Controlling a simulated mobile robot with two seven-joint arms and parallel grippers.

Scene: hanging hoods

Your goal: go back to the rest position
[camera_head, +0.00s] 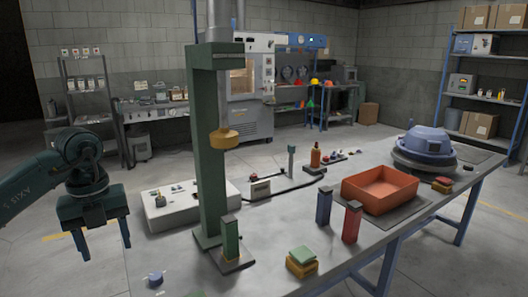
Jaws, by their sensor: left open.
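My left gripper (103,250) is at the left of the head view. It points down with its two fingers apart and nothing between them. It hangs beside the left edge of the workbench (290,240), apart from the things on it. My left arm reaches in from the left edge of the view. My right gripper does not show.
A tall green stand (207,150) with a yellow disc (224,138) rises from the bench. An orange bin (380,189), a blue domed hood (427,148), and blue (324,206) and red (352,222) posts stand to the right. A white box (180,204) lies behind the stand.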

